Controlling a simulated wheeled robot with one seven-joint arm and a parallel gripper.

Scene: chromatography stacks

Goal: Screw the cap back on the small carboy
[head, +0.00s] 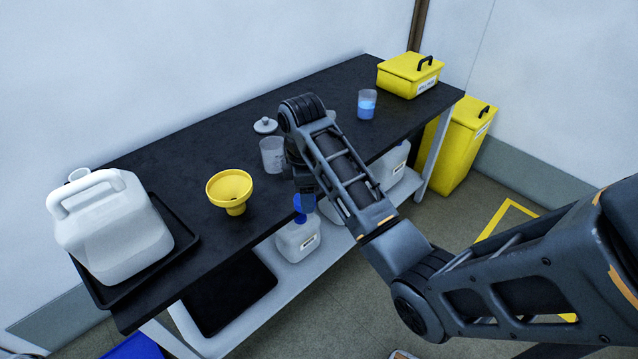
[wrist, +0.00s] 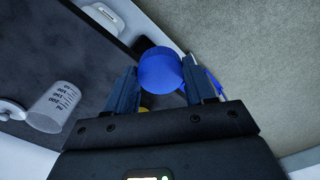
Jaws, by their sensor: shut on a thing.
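My gripper (wrist: 161,76) is shut on a round blue cap (wrist: 158,68), with one finger on each side of it. In the head view the blue cap (head: 304,204) shows below my wrist, just off the table's front edge. A small white carboy (head: 298,240) with a label stands on the lower shelf, below the cap in the picture. Its neck is not clear to me, and I cannot tell whether the cap touches it. A large white carboy (head: 112,232) with a handle stands on the tabletop at the left.
The black tabletop (head: 190,155) holds a yellow funnel (head: 231,190), a beaker (head: 272,155), a beaker of blue liquid (head: 367,103) and a yellow box (head: 409,75). A black tray (head: 188,246) lies under the large carboy. More white containers (head: 390,166) stand on the lower shelf (head: 255,316).

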